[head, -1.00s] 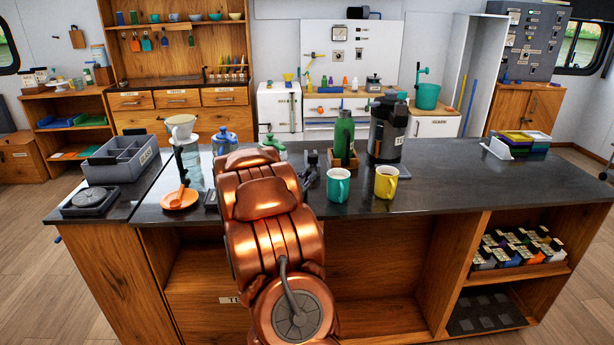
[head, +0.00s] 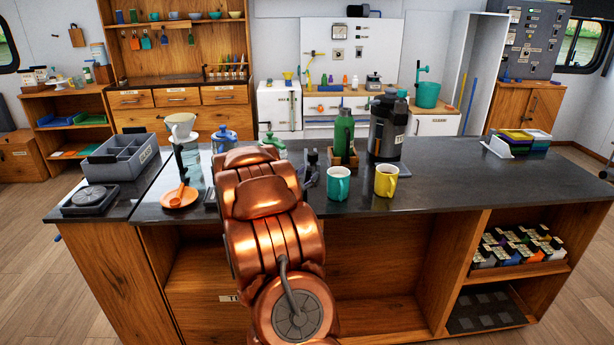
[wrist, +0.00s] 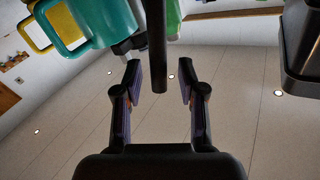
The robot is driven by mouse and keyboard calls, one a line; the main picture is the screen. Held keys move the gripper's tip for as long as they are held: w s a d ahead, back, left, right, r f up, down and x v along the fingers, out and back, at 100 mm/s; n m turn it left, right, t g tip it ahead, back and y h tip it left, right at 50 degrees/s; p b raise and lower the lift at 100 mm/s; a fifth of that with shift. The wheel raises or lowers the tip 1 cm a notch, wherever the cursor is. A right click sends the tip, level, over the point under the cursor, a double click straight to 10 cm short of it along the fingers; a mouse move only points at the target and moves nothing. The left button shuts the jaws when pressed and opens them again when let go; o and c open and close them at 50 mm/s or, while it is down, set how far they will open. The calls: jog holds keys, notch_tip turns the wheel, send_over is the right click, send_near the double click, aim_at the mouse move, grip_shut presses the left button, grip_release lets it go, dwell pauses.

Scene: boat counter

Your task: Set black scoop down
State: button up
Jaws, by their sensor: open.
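In the wrist view my gripper (wrist: 157,85) is open, its two dark fingers spread apart. A black bar (wrist: 157,45), probably the black scoop's handle, comes in from the top edge and ends between the fingers without touching either one. The rest of the scoop cannot be made out. In the head view my copper arm hides the gripper. A dark upright item (head: 310,168) stands just right of the arm on the counter; I cannot tell whether it is part of the scoop.
The dark counter (head: 470,185) has free room at right. A teal mug (head: 338,185), a yellow mug (head: 386,182), a green bottle (head: 343,135) and a dark dispenser (head: 388,128) stand right of my arm.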

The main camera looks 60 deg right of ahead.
jog(key=s+a+b, duration=0.1)
jog(key=a+b, duration=0.1)
jog(key=a, duration=0.9)
jog(key=shift+s+a, duration=0.2)
jog(key=shift+a, duration=0.1)
